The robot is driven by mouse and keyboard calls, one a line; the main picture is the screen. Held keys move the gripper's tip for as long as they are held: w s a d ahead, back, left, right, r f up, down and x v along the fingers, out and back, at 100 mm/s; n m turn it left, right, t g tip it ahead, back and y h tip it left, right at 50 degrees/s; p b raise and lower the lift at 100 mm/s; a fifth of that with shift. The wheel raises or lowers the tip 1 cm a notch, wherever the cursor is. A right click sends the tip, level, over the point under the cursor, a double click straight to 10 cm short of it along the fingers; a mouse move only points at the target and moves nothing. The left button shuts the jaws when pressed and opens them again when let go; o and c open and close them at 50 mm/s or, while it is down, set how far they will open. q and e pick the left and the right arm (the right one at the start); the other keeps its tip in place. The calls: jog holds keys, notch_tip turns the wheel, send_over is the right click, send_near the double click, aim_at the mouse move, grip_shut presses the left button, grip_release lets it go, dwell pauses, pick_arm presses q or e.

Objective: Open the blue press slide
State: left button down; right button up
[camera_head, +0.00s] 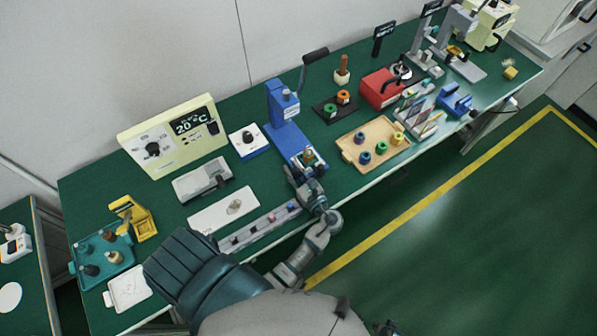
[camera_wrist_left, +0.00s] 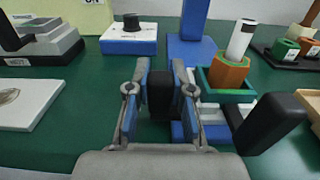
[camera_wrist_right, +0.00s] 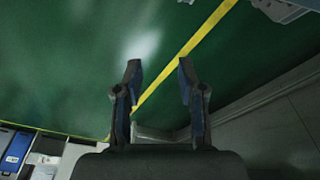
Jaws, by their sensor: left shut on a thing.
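The blue press (camera_head: 284,108) stands upright mid-table, its long base reaching toward the front edge. Its slide (camera_head: 311,158) is at the near end of the base. In the left wrist view, an orange hexagonal part (camera_wrist_left: 229,72) with a white cylinder sits in a dark green square nest. My left gripper (camera_head: 306,180) is at the slide's front. In its wrist view, the left gripper (camera_wrist_left: 160,88) is shut on a black handle (camera_wrist_left: 160,100). Another black block (camera_wrist_left: 270,122) stands right of the fingers. My right gripper (camera_wrist_right: 160,68) is open and empty over the floor.
A white-topped box with a knob (camera_head: 248,141) stands left of the press. A tan tray (camera_head: 352,147) with coloured parts lies to its right. A grey strip (camera_head: 262,226) runs along the front edge, left of my gripper. Green table shows between them.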

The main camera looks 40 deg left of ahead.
pick_arm(q)
jog(key=shift+w+d+r, duration=0.15)
jog(key=shift+r, duration=0.2)
jog(key=shift+w+a+f, duration=0.1)
jog(key=shift+a+f, duration=0.05)
jog(key=shift+a, duration=0.55)
jog(key=c, duration=1.4)
grip_release()
jog(key=shift+a, duration=0.2)
jog(key=o, duration=0.4)
jog(key=shift+a+f, duration=0.1)
jog(key=shift+f, duration=0.05)
jog(key=shift+d, duration=0.9)
jog(key=v, duration=0.5)
jog(key=shift+s+d, duration=0.1)
jog(key=shift+s, duration=0.2)
jog(key=shift+s+d, duration=0.2)
jog(key=shift+d, duration=0.75)
pick_arm(e)
jog(key=shift+f, duration=0.4)
pick_arm(q)
jog(key=shift+a, duration=0.25)
pick_arm(e)
jog(key=shift+a, duration=0.2)
jog(key=shift+s, duration=0.1)
